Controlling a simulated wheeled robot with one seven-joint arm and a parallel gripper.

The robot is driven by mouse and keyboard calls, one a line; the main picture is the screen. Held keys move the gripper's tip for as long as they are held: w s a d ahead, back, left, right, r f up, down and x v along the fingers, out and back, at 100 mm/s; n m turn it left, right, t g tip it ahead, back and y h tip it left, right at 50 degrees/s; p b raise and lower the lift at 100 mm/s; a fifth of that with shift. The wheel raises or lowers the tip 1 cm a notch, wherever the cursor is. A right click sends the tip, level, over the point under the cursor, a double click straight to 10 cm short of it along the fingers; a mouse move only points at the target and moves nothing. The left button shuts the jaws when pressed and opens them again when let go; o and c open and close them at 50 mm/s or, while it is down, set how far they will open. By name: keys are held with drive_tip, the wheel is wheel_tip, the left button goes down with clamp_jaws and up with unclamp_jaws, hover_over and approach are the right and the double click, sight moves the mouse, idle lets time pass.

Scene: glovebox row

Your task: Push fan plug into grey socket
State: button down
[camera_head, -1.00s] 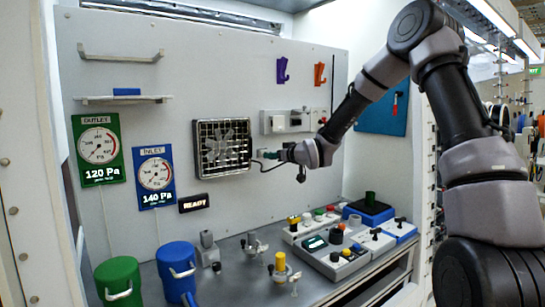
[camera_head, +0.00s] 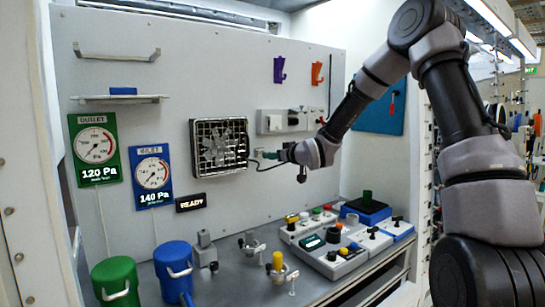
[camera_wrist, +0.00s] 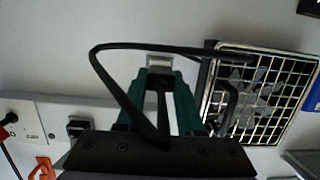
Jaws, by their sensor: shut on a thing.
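The fan (camera_head: 219,146) is a square wire-grilled unit on the back wall; it also shows at the right in the wrist view (camera_wrist: 262,95). My gripper (camera_head: 282,154) is right of the fan and below the wall socket strip (camera_head: 268,122). The black cable (camera_wrist: 120,48) loops from the plug toward the fan. The plug is apart from the strip's dark grey socket (camera_wrist: 78,126). The plug's front contacts cannot be made out.
Purple (camera_head: 279,69) and orange (camera_head: 317,73) hooks are on the wall above the strip. The bench below holds control boxes (camera_head: 333,258), clamps and green (camera_head: 116,282) and blue (camera_head: 174,272) canisters. The wall below my gripper is bare.

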drive_tip(key=shift+f+v, duration=0.25)
drive_tip(key=shift+v, duration=0.9)
drive_tip(key=shift+f+v, duration=0.2)
drive_tip(key=shift+v, duration=0.95)
drive_tip(key=shift+s+d, duration=0.1)
